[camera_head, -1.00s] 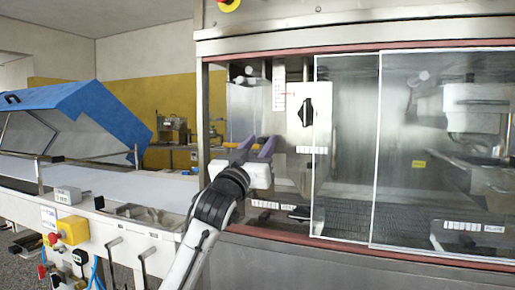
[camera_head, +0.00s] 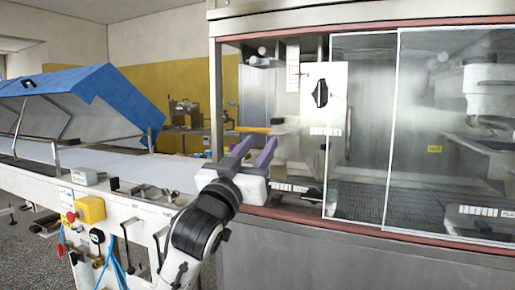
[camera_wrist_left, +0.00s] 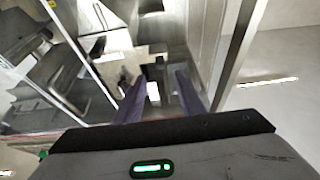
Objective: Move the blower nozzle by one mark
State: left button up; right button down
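My left gripper (camera_head: 257,143) is at the open left end of the enrober's cabinet, fingers up and apart, with nothing visible between them. Its two purple-grey fingers also show apart in the left wrist view (camera_wrist_left: 158,88). Behind the fingers, inside the cabinet, are a marked vertical scale strip (camera_head: 293,68) and a pale panel with a black knob (camera_head: 320,92). A yellow-orange bar (camera_head: 254,130) shows just above the fingertips; I cannot tell whether they touch. I cannot tell which part is the blower nozzle. My right gripper is not in view.
Clear sliding panels (camera_head: 440,130) cover the cabinet's right side. A red-brown sill (camera_head: 370,228) runs along its lower front edge. A white conveyor (camera_head: 110,164) under a raised blue cover (camera_head: 110,88) lies left. A yellow switch box (camera_head: 91,209) sticks out in front.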

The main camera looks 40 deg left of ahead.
aim_at(274, 123)
pick_arm(q)
jog(key=p+x, duration=0.9)
jog(key=shift+s+r, duration=0.1)
jog(key=shift+r, duration=0.2)
jog(key=shift+w+a+r, duration=0.15)
jog(key=shift+w+r, duration=0.05)
jog(key=shift+w, duration=0.5)
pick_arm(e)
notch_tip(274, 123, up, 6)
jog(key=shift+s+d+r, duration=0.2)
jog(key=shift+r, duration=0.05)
pick_arm(q)
grip_shut()
